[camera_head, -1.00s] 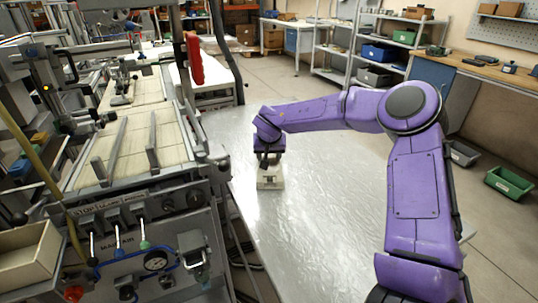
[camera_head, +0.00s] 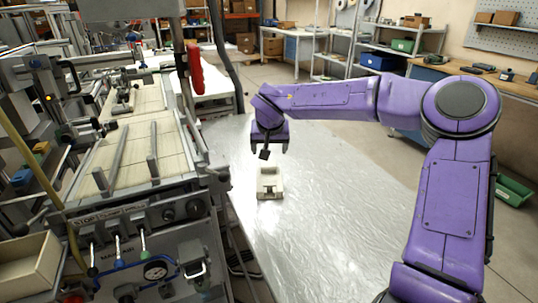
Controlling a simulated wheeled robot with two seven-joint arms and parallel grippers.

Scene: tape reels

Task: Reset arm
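My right arm comes in from the right, purple and bent at the elbow. Its gripper (camera_head: 266,152) hangs over the metal table (camera_head: 320,235), pointing down. A small cream block-like holder (camera_head: 270,183) with a raised back and a notch sits on the table just below the gripper, apart from it. The fingers are dark and small, and whether they are apart is unclear. I see nothing hanging from them. My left gripper is not in view.
A machine with a slatted bed (camera_head: 130,155), levers and a gauge (camera_head: 155,270) stands along the left. An open box (camera_head: 30,262) is at the lower left. The table's front and right are clear.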

